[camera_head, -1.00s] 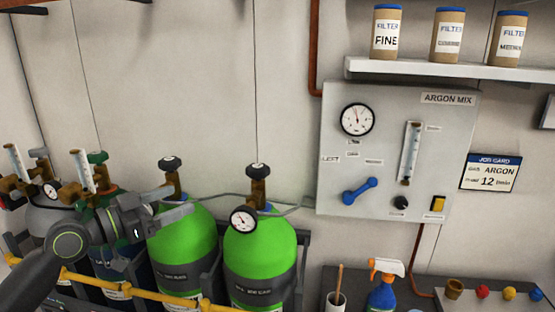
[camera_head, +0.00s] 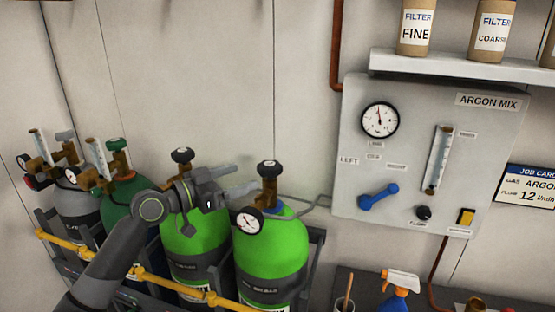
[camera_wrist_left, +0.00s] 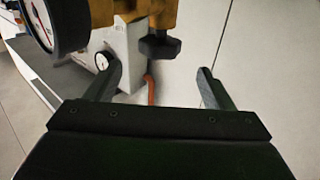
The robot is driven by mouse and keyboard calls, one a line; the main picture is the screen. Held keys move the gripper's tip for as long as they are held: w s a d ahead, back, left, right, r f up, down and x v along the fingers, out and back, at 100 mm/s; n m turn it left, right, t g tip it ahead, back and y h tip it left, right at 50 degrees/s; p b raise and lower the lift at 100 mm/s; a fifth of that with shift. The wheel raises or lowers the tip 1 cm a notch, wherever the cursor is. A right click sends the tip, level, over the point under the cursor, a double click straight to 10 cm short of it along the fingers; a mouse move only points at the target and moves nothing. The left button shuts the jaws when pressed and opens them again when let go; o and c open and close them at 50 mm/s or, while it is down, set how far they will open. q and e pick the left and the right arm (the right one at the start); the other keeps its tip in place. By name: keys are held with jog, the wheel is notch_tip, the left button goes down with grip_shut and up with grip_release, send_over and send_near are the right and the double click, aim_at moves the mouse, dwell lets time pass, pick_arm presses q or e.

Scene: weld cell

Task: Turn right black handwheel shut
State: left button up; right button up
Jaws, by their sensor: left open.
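The right black handwheel (camera_head: 269,167) tops the brass valve of the right green cylinder (camera_head: 268,252), above a round gauge (camera_head: 247,221). My left gripper (camera_head: 243,178) is open and points at this valve from its left, apart from it in the head view. In the left wrist view, the black handwheel (camera_wrist_left: 160,45) lies beyond the two spread fingertips (camera_wrist_left: 158,72), roughly centred between them and a little higher in the picture. Nothing is between the fingers. The left black handwheel (camera_head: 183,155) sits on the other green cylinder, behind my left wrist. My right gripper is out of view.
A yellow rail (camera_head: 165,283) runs in front of the cylinders. The argon panel (camera_head: 345,190) with a blue handle (camera_head: 379,196) hangs on the wall at right. A spray bottle (camera_head: 396,290) stands below. The wrist view shows a large gauge (camera_wrist_left: 57,20) at upper left.

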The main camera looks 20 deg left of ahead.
aim_at(274, 163)
pick_arm(q)
jog(key=x, duration=0.1)
jog(key=p+x, duration=0.1)
jog(key=x, duration=0.2)
jog(key=shift+d+r+p, duration=0.1)
jog(key=shift+r+p, duration=0.2)
jog(key=shift+p, duration=0.1)
jog(key=p+x, duration=0.2)
jog(key=x, duration=0.4)
jog(key=shift+w+d+f+p, duration=0.15)
jog(key=shift+w+p, duration=0.05)
jog(key=shift+p, duration=0.15)
jog(key=shift+w+d+f, duration=0.1)
jog(key=shift+w+d, duration=0.15)
jog(key=shift+w, duration=0.1)
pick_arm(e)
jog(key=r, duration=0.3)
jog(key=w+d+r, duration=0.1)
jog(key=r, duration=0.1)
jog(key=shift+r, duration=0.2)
pick_arm(q)
jog(key=shift+c, duration=0.4)
